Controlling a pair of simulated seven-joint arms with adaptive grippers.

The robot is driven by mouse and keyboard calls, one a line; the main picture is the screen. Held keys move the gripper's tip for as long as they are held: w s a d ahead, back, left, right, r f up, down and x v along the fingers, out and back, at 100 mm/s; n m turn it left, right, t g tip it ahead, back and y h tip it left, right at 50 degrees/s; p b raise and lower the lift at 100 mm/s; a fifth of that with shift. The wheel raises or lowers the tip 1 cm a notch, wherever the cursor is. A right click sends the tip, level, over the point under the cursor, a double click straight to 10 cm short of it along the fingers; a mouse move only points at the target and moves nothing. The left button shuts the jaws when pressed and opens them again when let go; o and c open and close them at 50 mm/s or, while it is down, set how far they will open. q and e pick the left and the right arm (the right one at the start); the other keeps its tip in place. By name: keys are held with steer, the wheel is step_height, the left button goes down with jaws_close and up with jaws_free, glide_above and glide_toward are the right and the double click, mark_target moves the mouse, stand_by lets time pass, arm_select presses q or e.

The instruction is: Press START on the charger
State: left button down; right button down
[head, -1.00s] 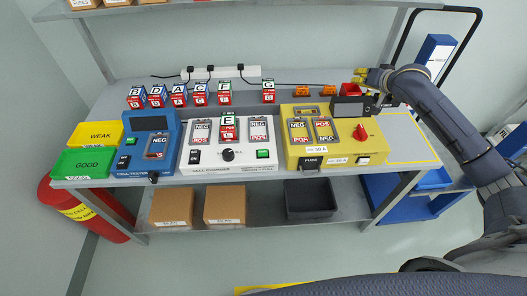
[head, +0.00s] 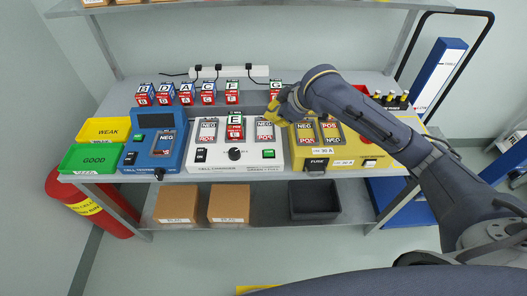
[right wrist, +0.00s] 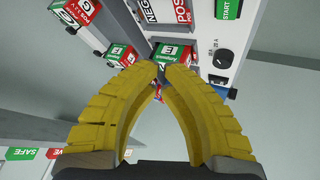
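The white charger (head: 208,157) sits mid-bench between a blue tester and a yellow unit. Its green START button (head: 268,154) is at the right of its front panel; the label reads START in the right wrist view (right wrist: 228,9), at the top right. A black knob (head: 234,154) is left of the button. A cell marked E (head: 236,130) stands in the charger's middle. My right gripper (head: 275,112) is above the charger's back right part, behind the button and apart from it. Its yellow fingers (right wrist: 162,70) meet at the tips with nothing held. My left gripper is out of view.
The blue tester (head: 139,160) is left of the charger, and the yellow unit (head: 298,161) is close on its right, under my right arm. Several lettered cells stand behind, including G (head: 276,88). Green (head: 92,158) and yellow (head: 101,130) bins are at far left.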

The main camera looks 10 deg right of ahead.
mark_target(265, 149)
steer(key=shift+s+a+f+n+g, duration=0.2)
steer(key=shift+s+a+n, duration=0.4)
steer(key=shift+a+n, duration=0.2)
steer(key=shift+s+a+f+n+g, duration=0.1)
steer(key=shift+s+a+f+n, duration=0.1)
steer(key=shift+s+a+n, duration=0.45)
steer(key=shift+w+a, duration=0.1)
steer(key=shift+a, duration=0.05)
steer(key=shift+f, duration=4.4)
steer(key=shift+f, duration=0.95)
steer(key=shift+r, duration=0.95)
steer(key=shift+r, duration=0.1)
steer(key=shift+r, duration=2.4)
